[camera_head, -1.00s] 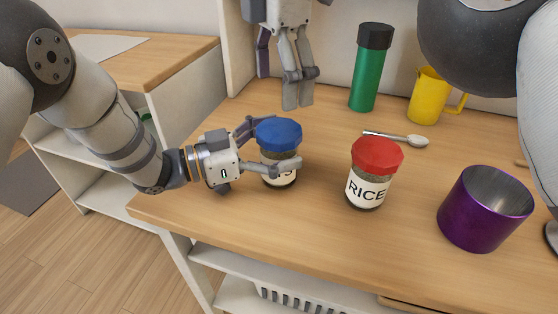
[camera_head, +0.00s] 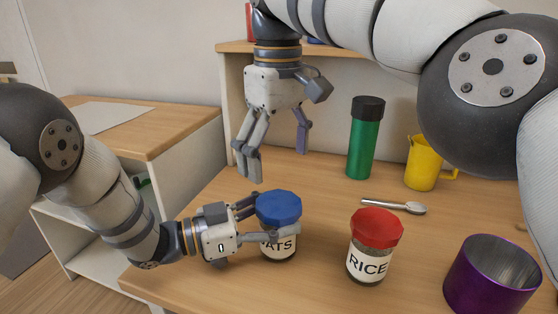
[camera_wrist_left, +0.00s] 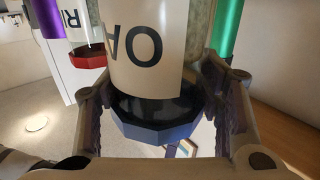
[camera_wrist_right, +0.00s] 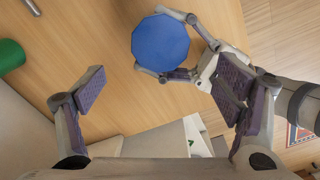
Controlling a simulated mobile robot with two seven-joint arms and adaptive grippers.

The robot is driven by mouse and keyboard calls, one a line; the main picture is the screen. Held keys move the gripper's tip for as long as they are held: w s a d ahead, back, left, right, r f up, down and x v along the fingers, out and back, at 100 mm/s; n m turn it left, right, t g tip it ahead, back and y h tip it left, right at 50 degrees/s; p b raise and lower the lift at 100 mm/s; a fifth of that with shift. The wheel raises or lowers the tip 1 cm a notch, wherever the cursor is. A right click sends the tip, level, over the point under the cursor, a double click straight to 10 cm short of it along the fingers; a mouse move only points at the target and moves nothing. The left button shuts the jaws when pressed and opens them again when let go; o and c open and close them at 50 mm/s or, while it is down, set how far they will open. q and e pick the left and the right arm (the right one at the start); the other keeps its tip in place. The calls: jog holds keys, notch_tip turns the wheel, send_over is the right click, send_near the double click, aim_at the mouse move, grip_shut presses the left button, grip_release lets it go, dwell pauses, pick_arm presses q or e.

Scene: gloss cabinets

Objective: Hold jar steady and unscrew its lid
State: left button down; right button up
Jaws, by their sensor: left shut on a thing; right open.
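The oats jar (camera_head: 278,246) stands upright on the wooden counter, with a blue faceted lid (camera_head: 279,206) on it. My left gripper (camera_head: 272,224) is shut on the jar from the side, its fingers on either side just below the lid. In the left wrist view the jar's label (camera_wrist_left: 145,45) appears upside down between the fingers, with the lid (camera_wrist_left: 155,120) beneath it. My right gripper (camera_head: 277,158) is open and empty, pointing down above and behind the lid. In the right wrist view the lid (camera_wrist_right: 160,43) lies beyond the open fingers, touching neither.
A rice jar with a red lid (camera_head: 376,227) stands right of the oats jar. A spoon (camera_head: 393,206), a green bottle (camera_head: 362,145), a yellow jug (camera_head: 422,166) and a purple pot (camera_head: 480,280) stand or lie farther right. Bare counter lies between the two jars.

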aim_at(279, 203)
jog(key=m, duration=1.1)
jog(key=shift+r, duration=0.1)
jog(key=m, duration=0.3)
jog(key=shift+s+m, duration=0.1)
jog(key=shift+m, duration=0.2)
jog(key=m, duration=1)
jog(key=shift+d, duration=0.1)
jog(key=m, duration=0.5)
jog(key=shift+s+r, duration=0.1)
jog(key=shift+f+m, duration=0.25)
jog(key=shift+m, duration=0.15)
notch_tip(279, 203, down, 8)
jog(key=shift+r, duration=0.2)
